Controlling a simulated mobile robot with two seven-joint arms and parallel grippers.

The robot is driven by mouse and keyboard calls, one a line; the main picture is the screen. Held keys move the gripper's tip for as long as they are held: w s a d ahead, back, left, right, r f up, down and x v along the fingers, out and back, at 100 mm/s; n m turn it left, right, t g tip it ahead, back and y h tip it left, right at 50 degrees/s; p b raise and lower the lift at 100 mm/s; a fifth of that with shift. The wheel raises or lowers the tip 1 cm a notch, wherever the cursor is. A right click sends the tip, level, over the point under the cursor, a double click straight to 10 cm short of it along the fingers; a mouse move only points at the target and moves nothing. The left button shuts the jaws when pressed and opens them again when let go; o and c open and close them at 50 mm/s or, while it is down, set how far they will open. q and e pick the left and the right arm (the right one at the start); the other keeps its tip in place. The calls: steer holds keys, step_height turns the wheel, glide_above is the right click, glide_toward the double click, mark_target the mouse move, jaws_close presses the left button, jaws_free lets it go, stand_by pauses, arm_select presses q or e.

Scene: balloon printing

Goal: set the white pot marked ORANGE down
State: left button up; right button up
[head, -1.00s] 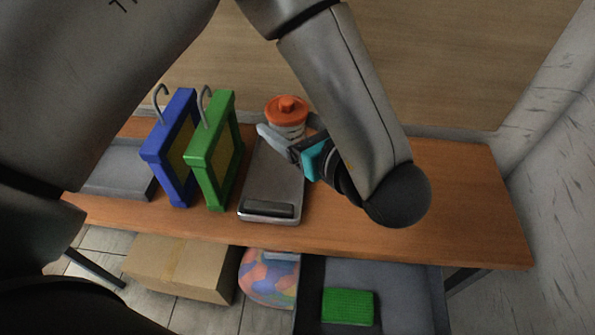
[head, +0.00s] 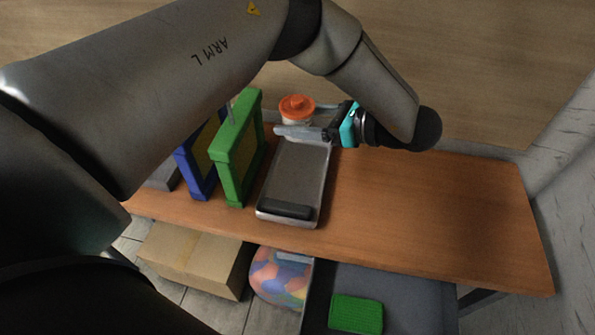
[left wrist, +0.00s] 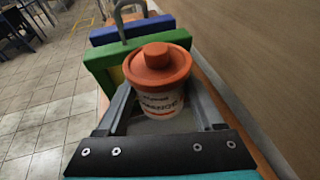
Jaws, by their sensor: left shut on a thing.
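The white pot (head: 297,121) with an orange lid is at the back end of the grey scale (head: 296,172) in the head view. My left gripper (head: 300,119) reaches in from the right, with its fingers on either side of the pot. It is shut on the pot, which looks upright. In the left wrist view the pot (left wrist: 160,103) sits between the two fingers, its dark lettering partly readable. I cannot tell whether its base touches anything. My right gripper is not in view.
A green frame (head: 222,175) and a blue frame (head: 186,167) stand left of the scale. The wooden table (head: 430,205) is clear on the right. Below are a cardboard box (head: 195,257), a multicoloured ball (head: 280,278) and a dark tray (head: 405,297) holding a green block (head: 356,314).

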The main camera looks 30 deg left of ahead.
arm_select(q)
steer(key=b, duration=0.3)
glide_above(298, 179)
step_height(298, 179, down, 10)
steer(key=shift+f, duration=0.15)
steer(key=shift+f+b, duration=1.2)
steer(key=shift+f, duration=0.9)
steer(key=shift+f, duration=0.15)
steer(key=o, duration=1.5)
steer(key=shift+c, duration=0.2)
